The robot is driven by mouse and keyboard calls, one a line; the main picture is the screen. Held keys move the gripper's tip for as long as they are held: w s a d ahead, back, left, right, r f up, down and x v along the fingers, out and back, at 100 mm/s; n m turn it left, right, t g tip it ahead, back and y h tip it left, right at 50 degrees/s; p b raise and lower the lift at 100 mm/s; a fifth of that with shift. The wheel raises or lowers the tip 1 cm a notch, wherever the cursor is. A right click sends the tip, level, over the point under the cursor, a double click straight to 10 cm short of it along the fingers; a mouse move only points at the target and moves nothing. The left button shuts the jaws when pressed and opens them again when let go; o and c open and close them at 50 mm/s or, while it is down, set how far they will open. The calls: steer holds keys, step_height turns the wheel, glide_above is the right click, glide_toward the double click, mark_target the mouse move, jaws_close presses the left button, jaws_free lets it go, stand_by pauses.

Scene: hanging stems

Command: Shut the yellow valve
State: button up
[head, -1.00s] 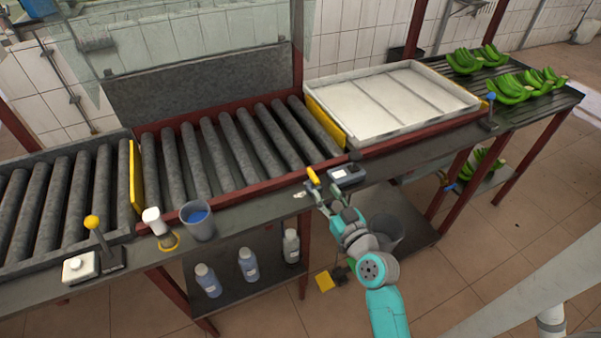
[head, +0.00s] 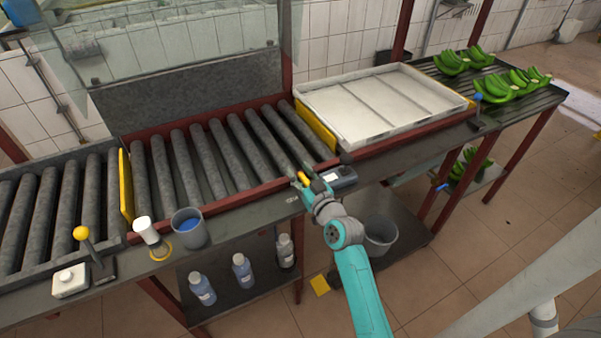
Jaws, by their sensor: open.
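The yellow valve handle (head: 303,177) is a small yellow lever at the front edge of the bench, right of the rollers and beside a grey device with a display. My gripper (head: 309,185) is at it, its teal fingers open around or just in front of the handle. The handle shows only in part; its lower end and the valve body are hidden by the fingers. I cannot tell whether a finger touches it.
The grey device (head: 340,176) stands close to the right of my gripper. A white tray (head: 375,105) lies behind it. A grey cup (head: 189,228), a white-capped bottle (head: 146,233) and a yellow-knobbed lever (head: 89,249) stand on the left. Bottles (head: 242,271) are on the lower shelf.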

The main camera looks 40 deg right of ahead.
jaws_close()
steer(key=shift+a+n+y, duration=0.1)
steer(key=shift+n+y, duration=0.4)
steer(key=shift+y, duration=0.3)
steer(key=shift+a+n+y, duration=0.25)
steer(key=shift+n+y, duration=0.65)
steer(key=shift+y, duration=0.5)
steer(key=shift+a+n+y, duration=0.2)
steer(key=shift+n+y, duration=0.7)
steer(key=shift+y, duration=0.5)
steer(key=shift+a+n+g+y, duration=0.15)
steer(key=shift+a+n+y, duration=0.1)
steer(key=shift+n+y, duration=0.65)
steer(key=shift+a+n+g+y, duration=0.2)
steer(key=shift+n+y, duration=0.3)
steer(key=shift+y, duration=0.7)
steer(key=shift+s+a, duration=0.1)
jaws_free()
